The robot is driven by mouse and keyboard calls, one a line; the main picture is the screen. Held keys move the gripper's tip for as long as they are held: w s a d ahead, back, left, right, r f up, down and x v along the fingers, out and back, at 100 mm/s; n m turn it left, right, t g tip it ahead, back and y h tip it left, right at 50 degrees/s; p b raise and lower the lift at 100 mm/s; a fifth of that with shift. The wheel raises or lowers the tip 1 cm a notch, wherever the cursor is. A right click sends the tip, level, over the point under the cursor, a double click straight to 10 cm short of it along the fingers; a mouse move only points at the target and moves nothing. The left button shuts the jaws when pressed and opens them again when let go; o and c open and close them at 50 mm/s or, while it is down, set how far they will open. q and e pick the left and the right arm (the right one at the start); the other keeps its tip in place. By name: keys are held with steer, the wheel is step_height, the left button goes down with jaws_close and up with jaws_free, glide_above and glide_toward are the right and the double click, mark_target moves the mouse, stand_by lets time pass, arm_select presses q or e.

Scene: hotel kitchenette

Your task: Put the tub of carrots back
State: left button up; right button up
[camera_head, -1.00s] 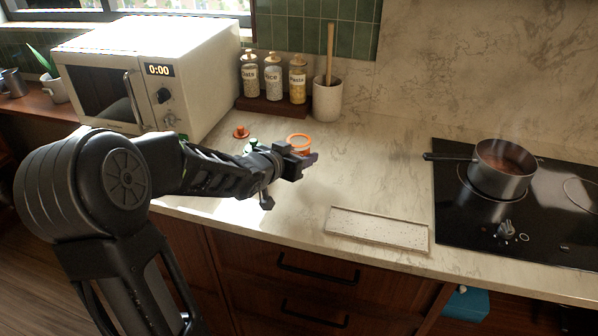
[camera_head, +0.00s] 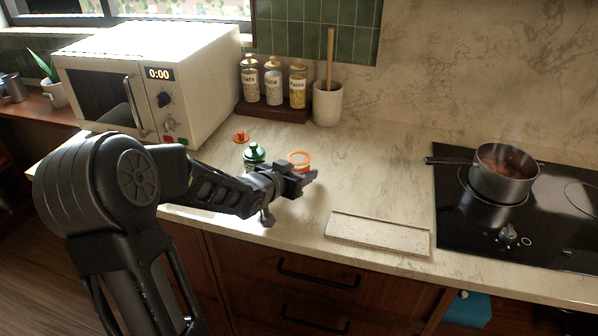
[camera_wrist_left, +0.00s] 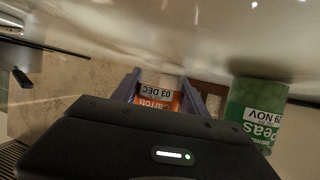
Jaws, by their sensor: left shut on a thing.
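The tub of carrots (camera_head: 299,157), with an orange rim, is at the counter's left-middle part, just behind my left gripper (camera_head: 303,180). In the left wrist view its orange carrots label (camera_wrist_left: 158,98) shows between the two fingers, which are shut on it. The gripper hides its lower part in the head view, so I cannot tell whether it touches the counter. A green tub of peas (camera_head: 254,155) stands to its left, and it also shows at the right of the left wrist view (camera_wrist_left: 258,110). My right gripper is out of view.
Several labelled jars (camera_head: 273,82) and a utensil crock (camera_head: 327,103) stand behind. A pale tray (camera_head: 378,234) lies at the counter's front. A pot (camera_head: 503,175) sits on the hob (camera_head: 460,220).

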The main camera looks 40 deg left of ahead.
arm_select(q)
steer(key=o, duration=1.4)
steer(key=shift+r+p, duration=0.2)
steer(key=shift+p, duration=0.15)
steer(key=shift+s+r, duration=0.1)
steer(key=shift+s, duration=0.3)
steer(key=p+v, duration=0.1)
steer(key=v, duration=0.9)
steer(key=shift+s+d+r+p, duration=0.1)
steer(key=shift+s+r+p, duration=0.1)
steer(key=shift+p, duration=0.2)
steer(key=shift+s, duration=0.35)
